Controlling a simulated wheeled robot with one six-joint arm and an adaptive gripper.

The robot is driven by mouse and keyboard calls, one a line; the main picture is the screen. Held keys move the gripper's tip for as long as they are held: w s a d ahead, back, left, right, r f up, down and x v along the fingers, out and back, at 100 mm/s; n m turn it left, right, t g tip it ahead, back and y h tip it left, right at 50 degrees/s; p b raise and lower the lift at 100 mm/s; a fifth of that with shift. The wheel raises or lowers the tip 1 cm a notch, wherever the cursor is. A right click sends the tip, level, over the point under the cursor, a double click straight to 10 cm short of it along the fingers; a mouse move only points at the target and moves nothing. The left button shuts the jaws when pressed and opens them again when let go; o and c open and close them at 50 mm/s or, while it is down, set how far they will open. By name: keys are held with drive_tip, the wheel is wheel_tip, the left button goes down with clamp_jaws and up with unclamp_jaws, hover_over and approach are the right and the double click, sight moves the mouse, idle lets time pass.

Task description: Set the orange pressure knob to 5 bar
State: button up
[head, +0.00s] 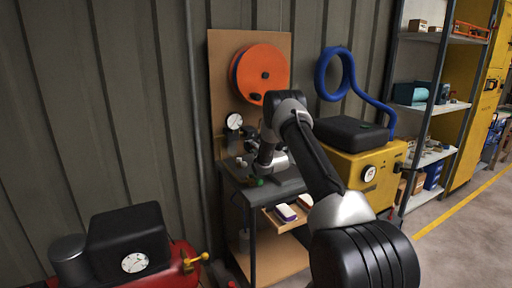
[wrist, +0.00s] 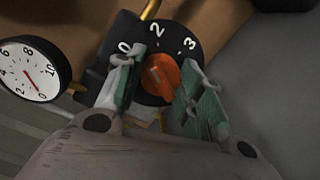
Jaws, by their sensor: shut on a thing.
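The orange pressure knob (wrist: 160,75) shows in the wrist view, in the middle of a black dial with white numbers (wrist: 128,32); I can read 0, 2 and 3 along its upper edge. The pads of my gripper (wrist: 165,88) stand on both sides of the knob, shut on it. They hide the lower part of the dial. A round white gauge (wrist: 32,70) is left of the dial; its needle points toward the lower right, near 0. In the head view my gripper (head: 250,165) is at the panel over the small bench, and the knob is hidden. The gauge (head: 234,121) shows there too.
An orange hose reel (head: 260,72) hangs on the board above the bench (head: 288,187). A yellow machine (head: 368,175) with a blue hose (head: 335,75) stands to the right. A red compressor (head: 185,275) is at lower left. Open floor lies at right.

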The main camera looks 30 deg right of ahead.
drive_tip(key=m, duration=0.4)
drive_tip(key=shift+d, duration=0.15)
drive_tip(key=m+y, duration=0.1)
drive_tip(key=m, duration=0.3)
drive_tip(key=shift+m+g, duration=0.3)
drive_tip(key=m, duration=0.4)
drive_tip(key=shift+d+y, duration=0.1)
drive_tip(key=shift+y, duration=0.2)
drive_tip(key=m, duration=0.4)
drive_tip(key=shift+y, duration=0.3)
drive_tip(key=m, duration=0.3)
drive_tip(key=shift+f+m+y, duration=0.1)
drive_tip(key=shift+m+y, duration=0.2)
drive_tip(key=m, duration=0.4)
drive_tip(key=shift+f, duration=0.1)
drive_tip(key=m, duration=0.4)
drive_tip(key=shift+m+t+y, duration=0.3)
drive_tip(key=shift+t+y, duration=0.1)
drive_tip(key=shift+m, duration=2)
drive_tip(key=shift+f, duration=0.1)
